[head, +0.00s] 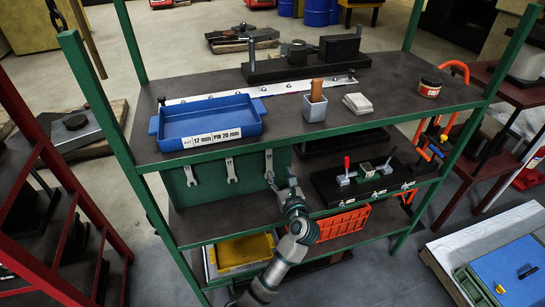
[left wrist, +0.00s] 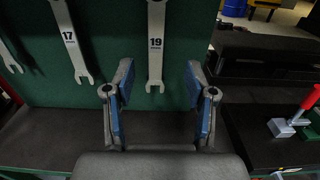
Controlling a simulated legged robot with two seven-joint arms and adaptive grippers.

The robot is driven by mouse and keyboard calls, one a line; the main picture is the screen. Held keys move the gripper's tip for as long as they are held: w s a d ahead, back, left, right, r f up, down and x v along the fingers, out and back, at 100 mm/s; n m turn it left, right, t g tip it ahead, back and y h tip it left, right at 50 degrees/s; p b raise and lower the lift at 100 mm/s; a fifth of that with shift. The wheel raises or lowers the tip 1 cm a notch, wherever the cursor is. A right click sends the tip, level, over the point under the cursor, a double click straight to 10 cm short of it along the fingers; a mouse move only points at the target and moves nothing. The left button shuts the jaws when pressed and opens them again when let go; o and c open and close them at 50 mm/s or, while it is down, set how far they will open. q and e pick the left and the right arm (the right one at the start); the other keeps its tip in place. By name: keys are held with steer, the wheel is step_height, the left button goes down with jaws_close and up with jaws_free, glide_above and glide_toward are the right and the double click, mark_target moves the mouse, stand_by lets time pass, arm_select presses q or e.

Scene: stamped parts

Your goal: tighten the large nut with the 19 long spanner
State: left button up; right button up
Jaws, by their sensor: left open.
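The 19 spanner (left wrist: 156,45) hangs upright on a green board, its open jaw end down. In the head view it is the rightmost hanging spanner (head: 269,163), close to my gripper. My left gripper (head: 281,184) is open and empty in front of the board. In the left wrist view its blue-padded fingers (left wrist: 158,86) stand on either side of the spanner's lower end, apart from it. I cannot tell the remaining depth. The 17 spanner (left wrist: 70,40) hangs to the left. I cannot make out the large nut. My right gripper is not in view.
A blue tray (head: 208,122) labelled for nut and pin, a cup with a brown handle (head: 315,104) and a dark fixture (head: 305,61) stand on the top shelf. A red-levered fixture (head: 366,178) sits right of my gripper. An orange crate (head: 343,222) is below.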

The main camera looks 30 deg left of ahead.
mark_target(269, 153)
arm_select(q)
steer(key=x, duration=0.7)
steer(key=b+x, duration=0.1)
steer(key=x, duration=0.3)
steer(key=shift+s+a+f, duration=0.2)
steer(key=shift+s+a, duration=0.1)
steer(key=shift+s, duration=0.1)
steer(key=shift+w+a, duration=0.1)
steer(key=shift+w, duration=0.1)
steer(key=shift+w+r, duration=0.15)
steer(key=shift+r, duration=0.05)
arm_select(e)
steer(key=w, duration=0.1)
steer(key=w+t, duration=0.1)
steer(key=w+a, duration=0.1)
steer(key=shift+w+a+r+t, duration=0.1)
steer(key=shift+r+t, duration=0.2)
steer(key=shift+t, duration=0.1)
arm_select(q)
steer(key=shift+d, duration=0.2)
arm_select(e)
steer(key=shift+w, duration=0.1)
arm_select(q)
steer(key=shift+a+f, duration=0.1)
steer(key=shift+a, duration=0.3)
jaws_close()
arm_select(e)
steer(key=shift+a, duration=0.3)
